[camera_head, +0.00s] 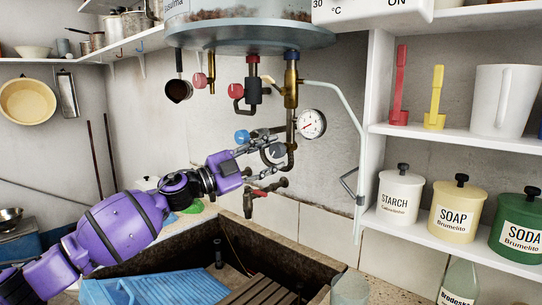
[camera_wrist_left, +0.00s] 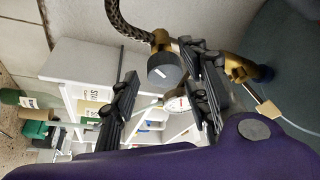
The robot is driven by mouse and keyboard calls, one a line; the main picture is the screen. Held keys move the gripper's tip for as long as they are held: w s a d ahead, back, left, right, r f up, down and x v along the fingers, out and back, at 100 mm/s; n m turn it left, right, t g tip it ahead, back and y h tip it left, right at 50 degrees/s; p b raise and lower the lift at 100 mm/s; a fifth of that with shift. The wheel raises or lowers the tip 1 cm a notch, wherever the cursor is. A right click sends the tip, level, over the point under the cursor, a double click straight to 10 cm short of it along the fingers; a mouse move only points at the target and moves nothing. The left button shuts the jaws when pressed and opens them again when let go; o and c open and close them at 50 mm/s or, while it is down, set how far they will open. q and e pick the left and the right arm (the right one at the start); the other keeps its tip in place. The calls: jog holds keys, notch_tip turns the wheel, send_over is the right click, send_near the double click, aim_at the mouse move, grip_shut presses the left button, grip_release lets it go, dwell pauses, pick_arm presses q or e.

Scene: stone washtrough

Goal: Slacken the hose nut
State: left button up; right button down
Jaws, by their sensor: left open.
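A round dark grey nut-like knob (camera_head: 277,151) with a white mark sits on the brass pipework under the boiler. In the left wrist view this knob (camera_wrist_left: 165,71) lies between the finger lines, beside a brass elbow (camera_wrist_left: 160,40) that a dark braided hose (camera_wrist_left: 128,22) meets. I take it for the hose nut, but cannot be sure. My left gripper (camera_head: 266,155) reaches in from the left, just beside the knob. Its fingers (camera_wrist_left: 157,68) are open, one on either side of the knob, with no clear contact. My right gripper is out of view.
A pressure gauge (camera_head: 312,124) is just right of the knob and a blue knob (camera_head: 242,136) just left. Red-handled taps (camera_head: 262,192) sit below, over the stone trough (camera_head: 180,255). The boiler (camera_head: 250,38) hangs above. Shelves with canisters (camera_head: 400,195) stand at right.

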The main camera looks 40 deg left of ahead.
pick_arm(q)
jog(key=shift+w+d+r, duration=0.15)
jog(key=shift+w, duration=0.2)
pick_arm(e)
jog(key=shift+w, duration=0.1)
pick_arm(q)
jog(key=shift+c, duration=0.2)
jog(key=c, duration=1)
jog(key=shift+r+m+p, duration=0.15)
jog(key=shift+m+p, duration=0.35)
jog(key=shift+p, duration=0.15)
jog(key=shift+m+g+p, duration=0.3)
jog(key=shift+m+p, duration=0.05)
jog(key=shift+m, duration=0.05)
jog(key=shift+f+m+p, duration=0.25)
jog(key=shift+m+p, duration=0.05)
jog(key=shift+m, duration=0.1)
jog(key=shift+f, duration=0.15)
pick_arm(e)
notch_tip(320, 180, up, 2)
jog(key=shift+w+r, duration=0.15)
